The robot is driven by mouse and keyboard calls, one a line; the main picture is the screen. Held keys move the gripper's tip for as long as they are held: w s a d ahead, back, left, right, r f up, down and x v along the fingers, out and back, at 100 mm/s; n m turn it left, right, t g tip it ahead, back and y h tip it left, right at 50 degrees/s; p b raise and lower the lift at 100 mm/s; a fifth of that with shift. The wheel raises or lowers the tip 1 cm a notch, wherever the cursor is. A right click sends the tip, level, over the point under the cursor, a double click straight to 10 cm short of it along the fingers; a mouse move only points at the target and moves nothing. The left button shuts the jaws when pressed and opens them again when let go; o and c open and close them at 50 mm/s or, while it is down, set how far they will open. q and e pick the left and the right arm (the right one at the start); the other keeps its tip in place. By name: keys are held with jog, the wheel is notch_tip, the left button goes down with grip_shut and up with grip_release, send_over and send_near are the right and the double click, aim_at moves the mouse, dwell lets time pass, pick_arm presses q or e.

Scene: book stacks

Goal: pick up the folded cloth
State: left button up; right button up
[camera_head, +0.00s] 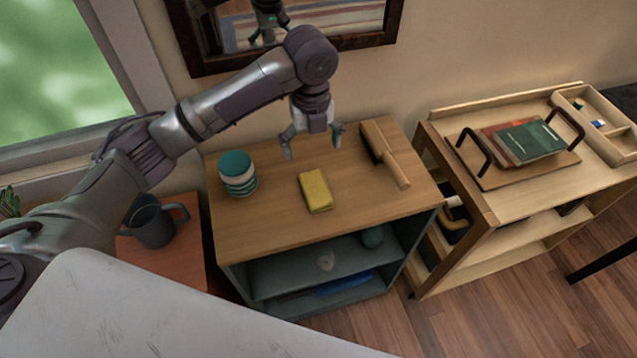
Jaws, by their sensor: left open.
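A folded yellow cloth (316,191) lies on the wooden top of a low cabinet (270,225). It looks like a small, thick rectangle. My left gripper (312,150) hangs above the cabinet top, just behind the cloth in the picture, with its fingers spread and nothing between them. It is apart from the cloth. My right gripper does not show.
A striped jar (238,174) stands left of the cloth, and a wooden brush (385,153) lies to the right. A dark mug (156,222) is at the left. A wooden cart (470,205) with books (525,142) stands at the right. A mirror (345,42) hangs behind.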

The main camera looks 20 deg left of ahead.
pick_arm(q)
send_over(315, 182)
notch_tip(315, 182, down, 8)
jog(key=shift+s+a+r, duration=0.15)
notch_tip(315, 182, down, 5)
jog(key=shift+f+p, duration=0.1)
jog(key=shift+p, duration=0.6)
jog(key=c, duration=0.8)
